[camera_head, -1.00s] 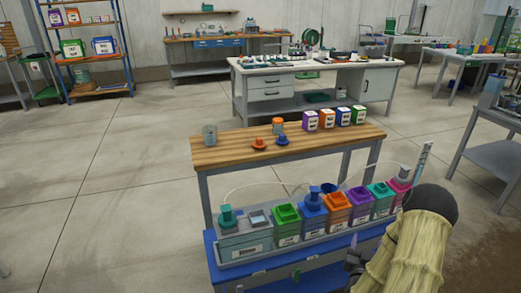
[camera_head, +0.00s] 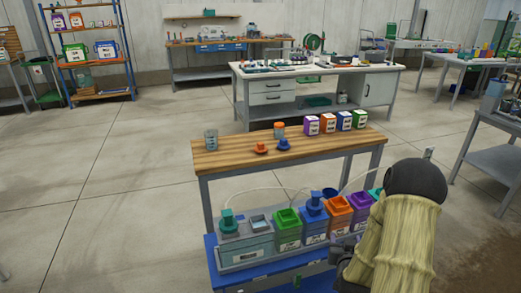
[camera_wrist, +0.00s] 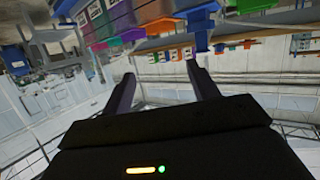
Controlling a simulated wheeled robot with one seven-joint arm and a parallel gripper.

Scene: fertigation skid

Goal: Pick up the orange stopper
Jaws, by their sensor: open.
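The orange stopper (camera_head: 261,148) rests on the wooden top of the bench (camera_head: 225,160) in the head view, near its left front part. A blue stopper (camera_head: 283,144) lies just to its right. My gripper is low at the right of the head view, mostly hidden by my own arm, well apart from the orange stopper. In the wrist view my gripper (camera_wrist: 160,75) has its two fingers spread, with nothing between them.
A grey beaker (camera_head: 211,139), an orange-lidded jar (camera_head: 279,129) and several coloured labelled containers (camera_head: 328,123) stand on the bench. In front, a row of coloured tanks (camera_head: 288,231) with thin hoses sits on a lower blue stand (camera_head: 212,262). Floor left of the bench is clear.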

